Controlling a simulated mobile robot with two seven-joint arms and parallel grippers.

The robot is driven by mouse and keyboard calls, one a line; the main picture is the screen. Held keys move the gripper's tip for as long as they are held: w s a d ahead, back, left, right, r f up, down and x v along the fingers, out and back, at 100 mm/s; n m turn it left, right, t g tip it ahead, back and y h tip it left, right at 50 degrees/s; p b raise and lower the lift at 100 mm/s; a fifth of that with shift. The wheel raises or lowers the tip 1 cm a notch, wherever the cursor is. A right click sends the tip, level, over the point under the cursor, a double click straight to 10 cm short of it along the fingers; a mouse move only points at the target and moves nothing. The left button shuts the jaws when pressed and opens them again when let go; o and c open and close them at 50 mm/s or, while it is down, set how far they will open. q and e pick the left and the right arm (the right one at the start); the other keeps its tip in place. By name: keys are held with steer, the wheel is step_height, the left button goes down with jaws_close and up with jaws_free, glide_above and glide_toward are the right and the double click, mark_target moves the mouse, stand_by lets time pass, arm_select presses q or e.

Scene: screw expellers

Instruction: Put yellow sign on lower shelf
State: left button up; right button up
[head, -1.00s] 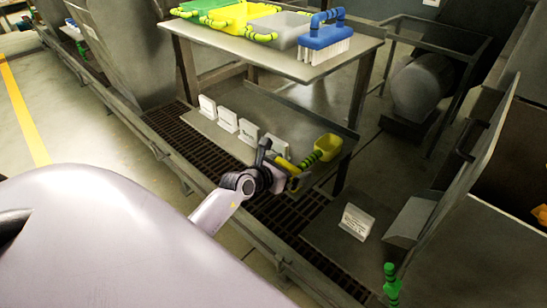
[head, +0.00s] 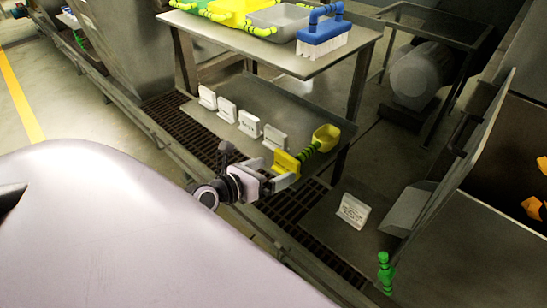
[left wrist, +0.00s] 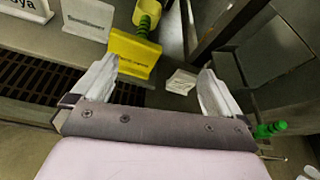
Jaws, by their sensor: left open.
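The yellow sign (head: 286,163) stands upright on the lower shelf (head: 300,118), at the near right end of a row of white signs. It also shows in the left wrist view (left wrist: 134,54), just beyond the fingers and nearer the left one. My left gripper (head: 278,172) is open at the shelf's near edge, close in front of the yellow sign. In the left wrist view its two fingers (left wrist: 155,85) are spread with nothing between them. I cannot tell from the head view whether a finger touches the sign. My right gripper is not in view.
Several white signs (head: 249,124) stand left of the yellow one. A yellow scoop with a green-striped handle (head: 326,138) lies behind it. Another white sign (head: 353,210) sits on a lower surface at right. The upper shelf (head: 230,37) holds bins and a blue brush (head: 322,32).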

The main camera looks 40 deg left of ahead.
arm_select(q)
steer(key=s+d+r+n+t+h, duration=0.1)
steer(key=s+d+r+n+t, duration=0.1)
steer(key=d+n, duration=0.35)
steer(key=s+d+f+n+g, duration=0.3)
steer(key=s+d+f+n, duration=0.1)
steer(key=n, duration=0.9)
steer(key=s+d+f+n+g, duration=0.3)
steer(key=s+f+n, duration=0.4)
steer(key=n, duration=0.7)
steer(key=shift+s+d+f+y, duration=0.3)
steer(key=shift+s+d, duration=0.2)
steer(key=shift+d, duration=0.1)
